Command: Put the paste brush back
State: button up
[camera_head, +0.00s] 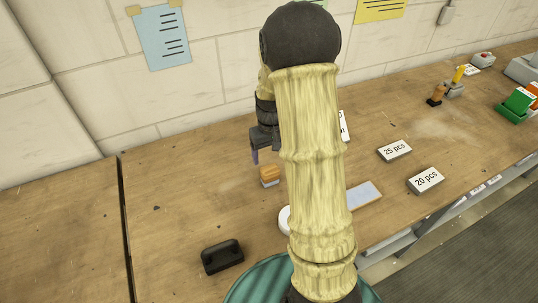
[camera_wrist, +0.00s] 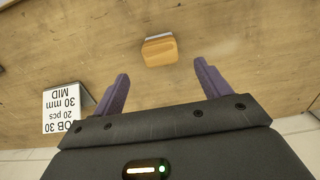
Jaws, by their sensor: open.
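A small block with an orange-brown wooden top and a pale grey lower part, which looks like the paste brush (camera_head: 269,175), stands on the wooden bench. In the wrist view the brush (camera_wrist: 159,52) lies ahead of the gap between the two spread fingers of my gripper (camera_wrist: 161,72). The gripper is open and empty, apart from the brush. I cannot tell which thing is the brush's resting place.
My arm hides the middle of the bench (camera_head: 180,190). A black handled object (camera_head: 222,257), a partly hidden white round thing (camera_head: 284,218) and a pale blue pad (camera_head: 365,194) lie near. Cards marked 25 pcs (camera_head: 394,151) and 20 pcs (camera_head: 426,180) stand right. A job card (camera_wrist: 62,110) shows in the wrist view.

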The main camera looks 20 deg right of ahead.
jog(key=s+a+r+t, duration=0.1)
jog(key=s+a+r, duration=0.2)
jog(key=s+a, duration=0.2)
jog(key=s+a+r+t, duration=0.1)
jog(key=s+a+r, duration=0.3)
jog(key=s, duration=0.5)
jog(key=shift+a+r+t, duration=0.2)
jog(key=shift+a+t, duration=0.1)
jog(key=shift+a, duration=0.15)
